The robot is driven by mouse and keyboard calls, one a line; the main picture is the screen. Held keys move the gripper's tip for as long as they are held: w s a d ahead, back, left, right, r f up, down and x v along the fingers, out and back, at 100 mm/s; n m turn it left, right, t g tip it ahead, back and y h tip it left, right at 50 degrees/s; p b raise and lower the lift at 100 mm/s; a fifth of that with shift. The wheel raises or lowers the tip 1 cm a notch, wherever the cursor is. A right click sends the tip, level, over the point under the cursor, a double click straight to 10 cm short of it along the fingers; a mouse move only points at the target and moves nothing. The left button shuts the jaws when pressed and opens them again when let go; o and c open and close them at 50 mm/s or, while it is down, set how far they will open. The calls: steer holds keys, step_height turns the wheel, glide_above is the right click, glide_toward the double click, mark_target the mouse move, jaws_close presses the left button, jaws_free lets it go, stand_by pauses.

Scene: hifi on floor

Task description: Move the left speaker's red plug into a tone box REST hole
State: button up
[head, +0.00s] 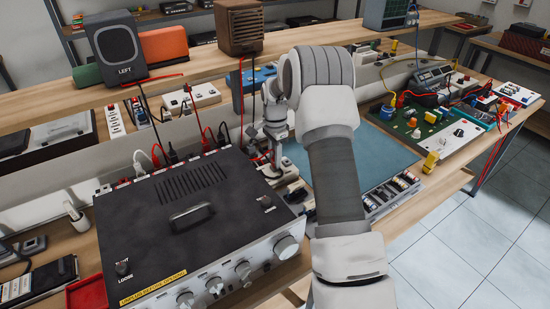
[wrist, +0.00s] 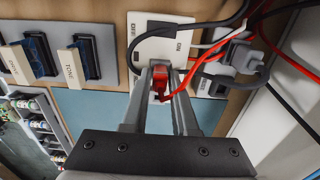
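The left speaker (head: 117,45), a dark grey box marked LEFT, stands on the shelf at the upper left. My gripper (head: 274,165) points down behind the amplifier in the head view. In the wrist view, the two fingers of my gripper (wrist: 162,95) are closed around the red plug (wrist: 161,84), with its red cable running off to the right. A white box (wrist: 150,48) with small dark markings lies just beyond the fingertips.
The black amplifier (head: 195,215) with front knobs fills the lower left. Red, white and black cables (head: 175,152) run behind it. A brown speaker (head: 239,27) stands on the shelf. A blue-green mat (head: 385,165) lies right of my arm. In the wrist view, grey plugs (wrist: 240,58) crowd the right.

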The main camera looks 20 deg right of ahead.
steer(key=o, duration=0.4)
steer(key=shift+c, duration=0.2)
step_height(320, 180, up, 22)
steer(key=p, duration=0.6)
steer(key=shift+r, duration=0.2)
stand_by(0.5)
